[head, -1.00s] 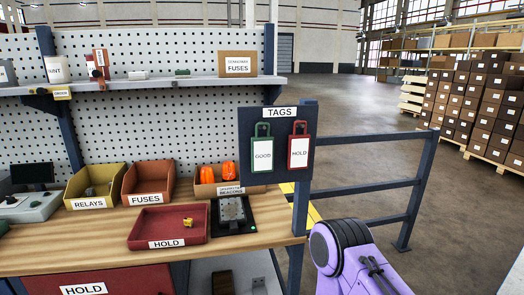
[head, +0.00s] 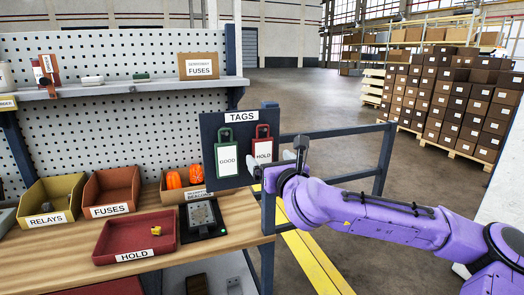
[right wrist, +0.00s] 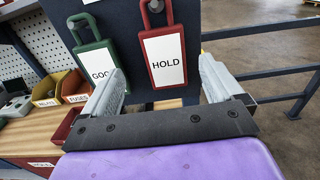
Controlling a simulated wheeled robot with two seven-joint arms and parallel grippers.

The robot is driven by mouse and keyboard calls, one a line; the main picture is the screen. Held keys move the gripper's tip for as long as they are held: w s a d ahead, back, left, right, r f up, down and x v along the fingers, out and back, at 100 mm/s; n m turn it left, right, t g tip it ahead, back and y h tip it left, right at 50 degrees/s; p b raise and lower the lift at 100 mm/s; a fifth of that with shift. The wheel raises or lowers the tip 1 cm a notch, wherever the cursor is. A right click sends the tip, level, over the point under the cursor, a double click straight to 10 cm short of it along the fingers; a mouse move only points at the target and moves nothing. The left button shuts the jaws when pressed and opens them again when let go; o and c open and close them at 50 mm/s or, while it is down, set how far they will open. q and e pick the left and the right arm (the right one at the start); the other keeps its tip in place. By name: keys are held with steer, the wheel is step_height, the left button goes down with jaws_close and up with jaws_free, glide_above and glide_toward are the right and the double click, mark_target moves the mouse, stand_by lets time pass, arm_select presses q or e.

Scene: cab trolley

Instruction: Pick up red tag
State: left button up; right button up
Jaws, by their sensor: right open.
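The red HOLD tag (head: 263,146) hangs on the dark TAGS board (head: 208,132), just right of the green GOOD tag (head: 227,160). In the right wrist view the red tag (right wrist: 164,55) hangs upright between and beyond my open fingers, and the green tag (right wrist: 96,62) is beside the left finger. My right gripper (head: 276,165) is open and empty in front of the board's lower right. It also shows in the right wrist view (right wrist: 162,92). The arm partly hides the red tag's lower end in the head view. My left gripper is not in view.
The workbench (head: 240,220) holds a red HOLD tray (head: 110,240), a yellow RELAYS bin (head: 30,205), a red FUSES bin (head: 100,190) and a dark device (head: 203,217). A blue rail (head: 335,133) runs right of the board. Boxes on pallets stand farther back.

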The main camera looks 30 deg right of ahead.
steer(key=p+x, duration=0.1)
steer(key=x, duration=0.1)
steer(key=p+x, duration=0.2)
steer(key=x, duration=0.1)
steer(key=shift+d+f, duration=0.1)
steer(key=shift+d, duration=0.3)
steer(key=shift+w+f, duration=0.1)
steer(key=shift+w, duration=0.05)
steer(key=shift+a, duration=0.1)
steer(key=shift+c, duration=0.3)
steer(key=c, duration=1.1)
steer(key=shift+s+r+b, duration=0.2)
steer(key=shift+r+b, duration=0.45)
steer(key=shift+b, duration=0.15)
steer(key=b, duration=1)
glide_toward(264, 147)
steer(key=v, duration=0.9)
steer(key=shift+s, duration=0.35)
